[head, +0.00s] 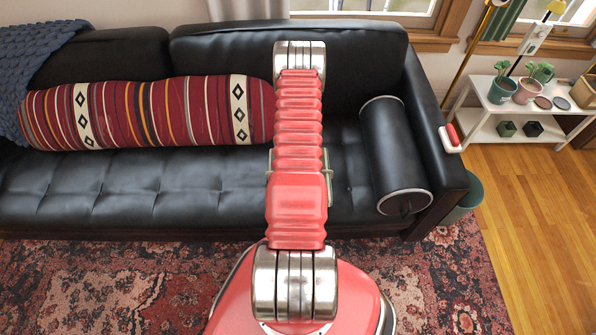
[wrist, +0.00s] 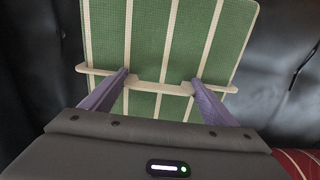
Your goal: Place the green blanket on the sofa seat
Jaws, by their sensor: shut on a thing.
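The green blanket (wrist: 145,45), with cream stripes and a cream edge band, fills the upper middle of the wrist view. My gripper (wrist: 160,86) has its two purple fingers shut on the near edge of the blanket. In the head view my arm hides the gripper and most of the blanket; only thin green edges (head: 329,180) show beside the arm, over the right part of the seat. The black leather sofa seat (head: 130,185) is tufted and lies under and around it. I cannot tell whether the blanket touches the seat.
A red striped bolster (head: 165,110) lies along the seat left of my arm. A black cylindrical cushion (head: 388,145) lies at the right. A blue knitted throw (head: 35,60) hangs at the far left. The front middle seat is bare.

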